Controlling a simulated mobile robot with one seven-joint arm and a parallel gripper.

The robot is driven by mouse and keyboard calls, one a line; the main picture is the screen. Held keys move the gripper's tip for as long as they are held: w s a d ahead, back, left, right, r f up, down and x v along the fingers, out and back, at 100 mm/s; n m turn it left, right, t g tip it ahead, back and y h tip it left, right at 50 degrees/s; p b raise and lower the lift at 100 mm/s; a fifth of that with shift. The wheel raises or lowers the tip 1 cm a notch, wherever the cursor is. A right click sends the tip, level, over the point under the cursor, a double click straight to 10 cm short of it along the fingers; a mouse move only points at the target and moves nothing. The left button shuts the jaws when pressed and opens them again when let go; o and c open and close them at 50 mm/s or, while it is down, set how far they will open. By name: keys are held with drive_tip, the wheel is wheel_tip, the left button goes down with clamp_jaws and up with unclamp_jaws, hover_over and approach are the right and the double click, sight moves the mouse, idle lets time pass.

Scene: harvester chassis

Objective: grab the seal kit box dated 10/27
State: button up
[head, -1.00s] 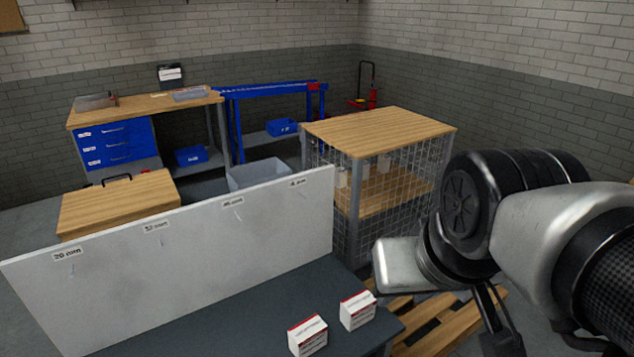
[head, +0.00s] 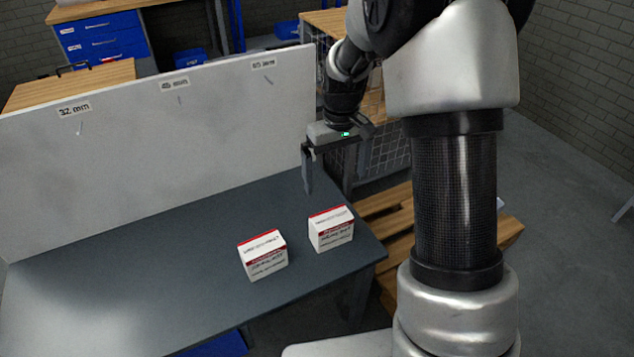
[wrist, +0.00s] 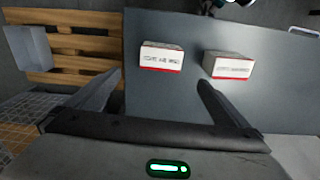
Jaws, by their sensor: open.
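Two white boxes with red bands and dark print stand apart on the grey bench top. In the head view, one box (head: 263,255) is on the left and the other box (head: 331,229) is on the right, nearer the bench's right edge. The wrist view shows them the other way round, the right-hand one (wrist: 161,57) at left and the left-hand one (wrist: 228,65) at right. The print is too small to read, so I cannot tell which is dated 10/27. My gripper (head: 335,170) is open and empty above the bench's right end, beyond the boxes; its fingers also show in the wrist view (wrist: 158,95).
A pale upright board (head: 150,140) with size labels runs along the bench's back edge. A wooden pallet (head: 395,225) lies on the floor right of the bench. A wire-mesh cage table (head: 385,150) stands behind my gripper. The bench top (head: 130,285) left of the boxes is clear.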

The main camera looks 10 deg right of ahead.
sight(333, 216)
drive_tip(key=f+b, duration=0.1)
drive_tip(key=f, duration=0.4)
drive_tip(key=f+b, duration=0.1)
drive_tip(key=f, duration=0.4)
drive_tip(key=f+b, duration=0.1)
drive_tip(key=f, duration=0.4)
drive_tip(key=shift+w+f, duration=0.25)
drive_tip(key=shift+w, duration=0.15)
drive_tip(key=shift+s+a+f+b, duration=0.15)
drive_tip(key=shift+f+b, duration=0.95)
drive_tip(key=shift+f, duration=1.6)
drive_tip(key=shift+c, duration=0.3)
drive_tip(key=shift+r, duration=0.1)
drive_tip(key=c, duration=1)
